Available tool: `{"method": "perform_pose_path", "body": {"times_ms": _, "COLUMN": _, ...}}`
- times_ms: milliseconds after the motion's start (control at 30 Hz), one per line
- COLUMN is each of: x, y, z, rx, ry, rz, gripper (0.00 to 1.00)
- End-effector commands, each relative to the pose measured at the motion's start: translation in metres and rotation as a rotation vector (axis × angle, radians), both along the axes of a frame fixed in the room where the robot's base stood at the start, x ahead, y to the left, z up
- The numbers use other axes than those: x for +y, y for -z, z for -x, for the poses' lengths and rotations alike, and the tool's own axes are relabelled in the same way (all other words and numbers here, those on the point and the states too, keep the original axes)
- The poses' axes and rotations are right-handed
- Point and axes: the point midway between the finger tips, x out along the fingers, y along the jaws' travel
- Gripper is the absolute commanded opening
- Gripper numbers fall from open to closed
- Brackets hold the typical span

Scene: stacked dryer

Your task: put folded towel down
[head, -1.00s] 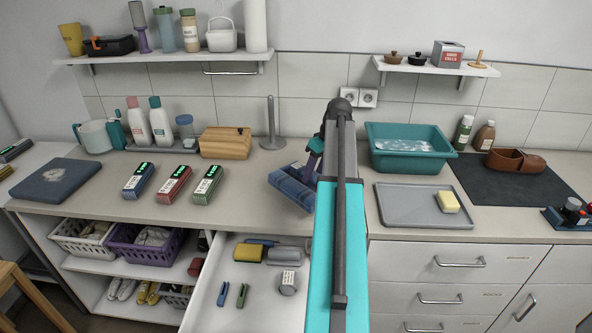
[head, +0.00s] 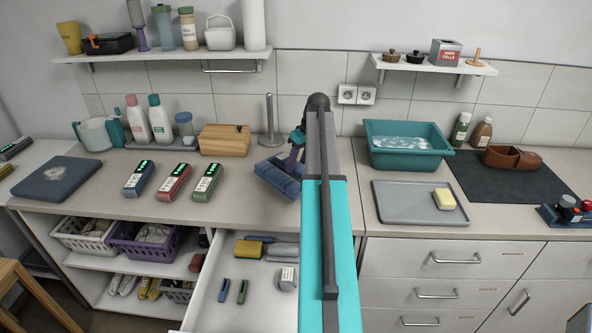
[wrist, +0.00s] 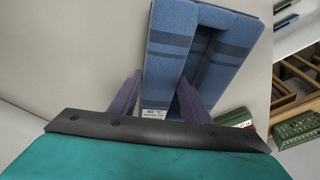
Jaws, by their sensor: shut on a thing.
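The folded towel (head: 279,176) is blue with darker stripes. My gripper (head: 296,154) is shut on it, above or at the counter to the right of the three small labelled devices. In the wrist view, the purple fingers of my gripper (wrist: 158,98) straddle one folded layer of the towel (wrist: 172,45), near a small white label. The other folds stand out to the right. The towel looks tilted in the head view. I cannot tell whether its lower edge touches the counter (head: 235,221).
Left of the towel stand a green device (head: 208,182), a red one (head: 173,181) and a blue one (head: 140,179). A wooden box (head: 224,139) and an upright rod (head: 270,122) are behind. An open drawer (head: 226,310) is below. A grey tray (head: 405,218) is right.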

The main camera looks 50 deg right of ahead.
Motion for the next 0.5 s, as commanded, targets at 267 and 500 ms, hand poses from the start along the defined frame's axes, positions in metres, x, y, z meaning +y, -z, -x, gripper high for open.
{"method": "perform_pose_path", "body": {"times_ms": 267, "x": 0.000, "y": 0.017, "z": -0.009, "rx": 0.001, "ry": 0.001, "rz": -0.001, "gripper": 0.13}}
{"method": "perform_pose_path", "body": {"times_ms": 500, "x": -0.001, "y": 0.034, "z": -0.009, "rx": -0.001, "ry": 0.000, "rz": 0.000, "gripper": 0.13}}
